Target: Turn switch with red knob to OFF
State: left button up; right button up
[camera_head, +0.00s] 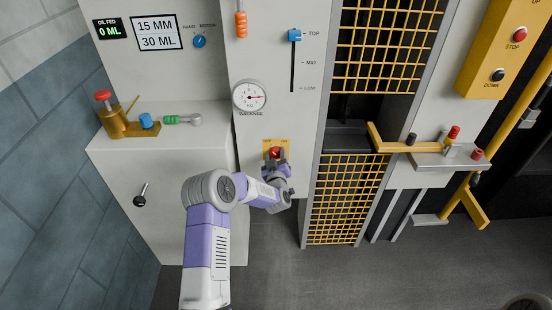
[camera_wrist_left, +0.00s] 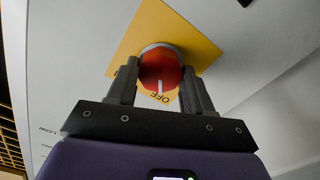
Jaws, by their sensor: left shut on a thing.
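The red knob (camera_wrist_left: 160,66) sits on a yellow plate (camera_wrist_left: 150,28) in the left wrist view. A white line on the knob points at the printed word OFF (camera_wrist_left: 160,97), which reads upside down there. My left gripper (camera_wrist_left: 159,77) is shut on the knob, one finger on each side. In the head view the red knob (camera_head: 275,152) and its yellow plate (camera_head: 267,143) show low on the pale panel, with my left gripper (camera_head: 275,160) at it. The gripper and wrist hide the lower part of the plate. My right gripper is not in view.
A round gauge (camera_head: 250,97) is above the knob, and a blue slider (camera_head: 295,35) higher up. A yellow mesh gate (camera_head: 348,200) stands to the right. A cabinet (camera_head: 170,185) with a brass valve (camera_head: 118,122) on top juts out left. The floor in front is clear.

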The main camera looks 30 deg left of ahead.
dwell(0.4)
pick_arm(q)
jog(key=o, duration=1)
jog(key=shift+o, duration=0.2)
jog(key=shift+s, duration=0.1)
jog(key=p+v, duration=0.1)
jog(key=v, duration=0.6)
jog(key=shift+s+p, duration=0.2)
jog(key=shift+p, duration=0.2)
jog(key=shift+d, duration=0.15)
